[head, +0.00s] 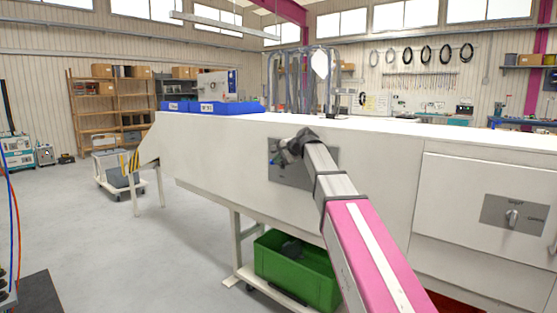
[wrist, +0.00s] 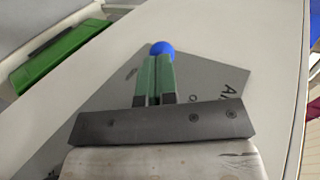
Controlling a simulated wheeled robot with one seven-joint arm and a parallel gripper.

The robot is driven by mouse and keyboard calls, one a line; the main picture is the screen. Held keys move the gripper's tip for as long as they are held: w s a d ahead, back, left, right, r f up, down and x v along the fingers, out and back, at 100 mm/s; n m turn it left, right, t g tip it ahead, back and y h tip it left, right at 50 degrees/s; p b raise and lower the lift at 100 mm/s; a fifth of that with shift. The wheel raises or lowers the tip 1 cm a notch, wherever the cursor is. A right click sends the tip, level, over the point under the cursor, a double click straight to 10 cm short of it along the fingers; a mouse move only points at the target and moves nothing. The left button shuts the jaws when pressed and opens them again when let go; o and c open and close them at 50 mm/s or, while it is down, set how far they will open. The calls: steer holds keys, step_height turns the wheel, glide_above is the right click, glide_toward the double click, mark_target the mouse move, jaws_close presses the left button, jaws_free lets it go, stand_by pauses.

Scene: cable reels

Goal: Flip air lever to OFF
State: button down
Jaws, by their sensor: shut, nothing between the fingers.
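The air lever shows in the wrist view as a round blue knob (wrist: 162,47), just beyond my fingertips. In the head view a small blue spot at the knob (head: 273,161) shows left of my wrist. The grey plate (wrist: 205,80) behind it carries partly hidden lettering, an "A" and an "O". In the head view the plate (head: 290,177) is on the white machine's front. My gripper (wrist: 159,60) has its green fingers together, empty, close to the knob. I cannot tell if they touch it. The lever's shaft and position are hidden.
The white machine (head: 390,180) runs across the view. A second grey plate with a rotary switch (head: 512,216) is at the right. A green crate (head: 295,275) stands below the machine. Blue bins (head: 210,107) sit on top. The floor at left is open.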

steer(key=f+n+t, duration=0.1)
steer(key=f+t+h, duration=0.1)
steer(key=s+f+n+h, duration=0.1)
steer(key=shift+a+f+n+t, duration=0.1)
steer(key=shift+a+n+t, duration=0.2)
steer(key=shift+a+t, duration=0.1)
steer(key=shift+r, duration=0.8)
steer(key=s+a+f+v, duration=0.1)
steer(key=s+v, duration=0.1)
steer(key=v, duration=1.1)
steer(key=shift+s, duration=0.35)
